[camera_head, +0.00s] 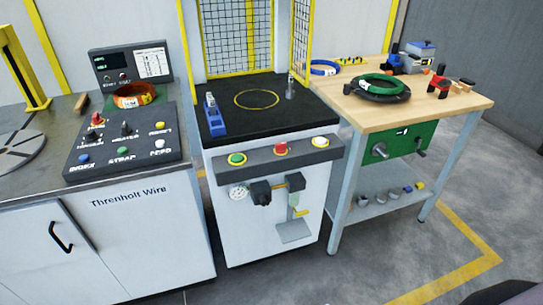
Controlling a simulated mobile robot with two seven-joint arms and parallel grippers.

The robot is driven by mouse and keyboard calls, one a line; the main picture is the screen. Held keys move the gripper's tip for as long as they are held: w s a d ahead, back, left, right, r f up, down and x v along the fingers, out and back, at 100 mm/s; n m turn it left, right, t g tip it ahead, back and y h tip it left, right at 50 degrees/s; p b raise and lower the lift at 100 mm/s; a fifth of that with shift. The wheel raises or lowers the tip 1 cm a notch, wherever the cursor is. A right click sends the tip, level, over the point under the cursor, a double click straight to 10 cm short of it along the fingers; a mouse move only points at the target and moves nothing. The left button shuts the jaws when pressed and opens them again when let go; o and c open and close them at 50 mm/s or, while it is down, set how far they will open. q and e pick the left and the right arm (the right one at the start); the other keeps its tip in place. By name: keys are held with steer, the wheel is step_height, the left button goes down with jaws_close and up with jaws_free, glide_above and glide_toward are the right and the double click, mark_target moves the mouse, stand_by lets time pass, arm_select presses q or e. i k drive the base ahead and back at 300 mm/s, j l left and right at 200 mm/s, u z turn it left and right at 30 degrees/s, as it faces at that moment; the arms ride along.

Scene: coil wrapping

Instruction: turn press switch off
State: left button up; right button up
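The press (268,120) stands in the middle, a white cabinet with a black top, a yellow circle and yellow-framed mesh guards. Neither gripper shows.
A bench with a control box (121,146), labelled buttons and an orange coil (134,95) stands left. A wooden workbench (455,98) with a green coil (381,86) and tools stands right. Open floor lies in front, with a yellow line (455,270) at right.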

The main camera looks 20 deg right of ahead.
mark_target(280, 148)
steer(key=i+l+z, duration=0.15)
steer(key=i, duration=0.3)
steer(key=i+l+z, duration=0.15)
steer(key=i+l, duration=0.15)
steer(key=i, duration=0.15)
